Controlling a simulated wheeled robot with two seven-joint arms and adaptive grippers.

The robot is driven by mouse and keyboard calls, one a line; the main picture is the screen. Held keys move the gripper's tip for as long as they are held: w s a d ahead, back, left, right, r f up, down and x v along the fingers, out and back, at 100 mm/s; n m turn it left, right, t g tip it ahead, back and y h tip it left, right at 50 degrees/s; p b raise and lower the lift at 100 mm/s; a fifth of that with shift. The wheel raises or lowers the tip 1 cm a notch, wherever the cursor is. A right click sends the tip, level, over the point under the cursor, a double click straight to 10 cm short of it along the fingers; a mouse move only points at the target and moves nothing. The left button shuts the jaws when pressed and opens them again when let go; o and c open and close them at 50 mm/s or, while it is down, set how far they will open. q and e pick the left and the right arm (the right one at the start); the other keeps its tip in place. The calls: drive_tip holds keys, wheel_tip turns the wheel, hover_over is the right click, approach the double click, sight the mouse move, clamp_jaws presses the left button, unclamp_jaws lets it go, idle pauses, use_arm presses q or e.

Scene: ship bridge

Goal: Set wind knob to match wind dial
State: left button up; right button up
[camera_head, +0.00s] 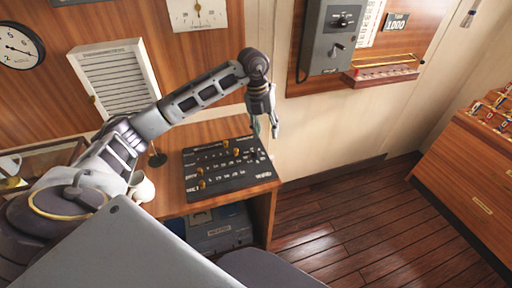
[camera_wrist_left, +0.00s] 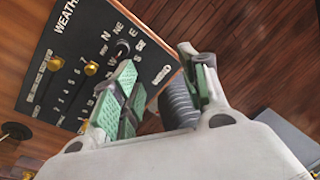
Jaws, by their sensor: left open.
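A black weather panel (camera_head: 225,168) with brass knobs and white lettering lies on the wooden desk. In the left wrist view the weather panel (camera_wrist_left: 75,50) shows compass letters around a dark knob (camera_wrist_left: 122,48), which looks like the wind knob. My left gripper (camera_head: 266,128) is open above the panel's far right corner. In the left wrist view its green-padded fingers (camera_wrist_left: 160,68) are apart with nothing between them, and one is close to the compass letters. A round dial (camera_head: 20,45) and a white gauge (camera_head: 197,12) hang on the wall; I cannot tell which shows wind. My right gripper is not in view.
A grey case (camera_head: 218,230) sits under the desk. A wooden cabinet (camera_head: 470,190) stands at the right. The floor (camera_head: 335,215) between is clear.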

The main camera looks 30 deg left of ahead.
use_arm(q)
drive_tip(key=r+n+y, duration=0.1)
drive_tip(key=r+y, duration=0.1)
hover_over(254, 151)
drive_tip(key=shift+w+a+f+g, duration=0.1)
drive_tip(key=shift+a+f+g, duration=0.1)
drive_tip(key=shift+a+g, duration=0.1)
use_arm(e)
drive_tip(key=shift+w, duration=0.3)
use_arm(q)
drive_tip(key=shift+d+f, duration=0.1)
drive_tip(key=shift+f, duration=0.05)
wheel_tip(254, 151, down, 12)
drive_tip(key=shift+d+r+p, duration=0.15)
drive_tip(key=shift+p, duration=0.45)
drive_tip(key=shift+f, duration=0.9)
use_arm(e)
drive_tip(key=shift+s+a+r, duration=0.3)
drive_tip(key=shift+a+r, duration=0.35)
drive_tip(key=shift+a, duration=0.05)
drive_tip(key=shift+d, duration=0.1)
